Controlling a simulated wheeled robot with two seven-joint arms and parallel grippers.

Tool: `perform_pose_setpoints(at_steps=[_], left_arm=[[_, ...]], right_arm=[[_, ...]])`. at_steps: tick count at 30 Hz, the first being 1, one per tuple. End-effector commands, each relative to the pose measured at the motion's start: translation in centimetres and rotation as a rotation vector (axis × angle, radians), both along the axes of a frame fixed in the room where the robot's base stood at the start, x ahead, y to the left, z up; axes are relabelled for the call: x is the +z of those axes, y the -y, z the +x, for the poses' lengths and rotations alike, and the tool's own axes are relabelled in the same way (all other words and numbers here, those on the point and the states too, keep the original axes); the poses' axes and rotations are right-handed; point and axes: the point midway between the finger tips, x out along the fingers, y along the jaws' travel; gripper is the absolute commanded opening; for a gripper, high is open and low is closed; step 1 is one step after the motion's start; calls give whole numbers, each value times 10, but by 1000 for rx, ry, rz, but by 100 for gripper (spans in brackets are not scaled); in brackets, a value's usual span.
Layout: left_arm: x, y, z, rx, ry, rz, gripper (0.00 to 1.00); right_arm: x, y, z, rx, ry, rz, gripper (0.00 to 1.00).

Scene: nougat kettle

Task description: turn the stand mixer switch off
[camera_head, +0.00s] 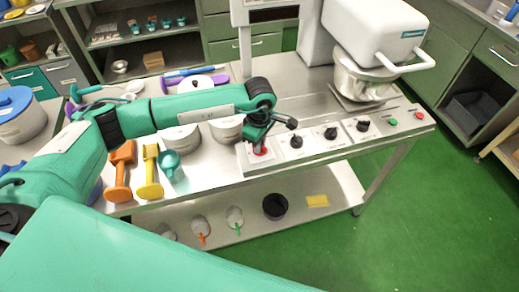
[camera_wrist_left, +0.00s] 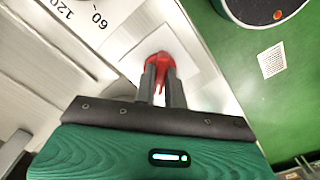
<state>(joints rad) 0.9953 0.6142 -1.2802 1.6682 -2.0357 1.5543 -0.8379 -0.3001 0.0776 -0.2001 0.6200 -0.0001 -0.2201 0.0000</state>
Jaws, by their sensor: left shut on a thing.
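The stand mixer (camera_head: 382,30) is white and stands at the back right of the steel table, its metal bowl (camera_head: 360,82) under the head. A red switch (camera_head: 261,151) sits on a pale plate at the left end of the control strip along the table's front edge. My left gripper (camera_head: 257,139) is over this switch. In the left wrist view my left gripper (camera_wrist_left: 162,84) has its two grey fingers closed on the red switch (camera_wrist_left: 160,62), whose red top shows beyond the fingertips. My right gripper is not in view.
Black knobs (camera_head: 296,141) line the strip right of the switch, then a green button (camera_head: 393,121) and a red button (camera_head: 419,115). Orange (camera_head: 122,170) and yellow (camera_head: 150,170) tools lie left of it. A dark pot (camera_head: 275,206) stands on the lower shelf. The green floor at right is clear.

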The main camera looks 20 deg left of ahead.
Motion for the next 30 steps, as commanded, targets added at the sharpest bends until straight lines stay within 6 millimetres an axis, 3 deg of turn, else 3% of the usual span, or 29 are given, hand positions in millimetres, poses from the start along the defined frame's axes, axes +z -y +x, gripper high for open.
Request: perform_pose_setpoints(at_steps=[3, 18, 30], left_arm=[[-5, 0, 1, 109, 3, -1, 0], [-3, -1, 1, 570, 4, -1, 0], [0, -1, 1, 806, 4, 0, 0]], right_arm=[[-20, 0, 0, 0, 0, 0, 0], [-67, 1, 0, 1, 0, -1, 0], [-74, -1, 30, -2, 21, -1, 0]])
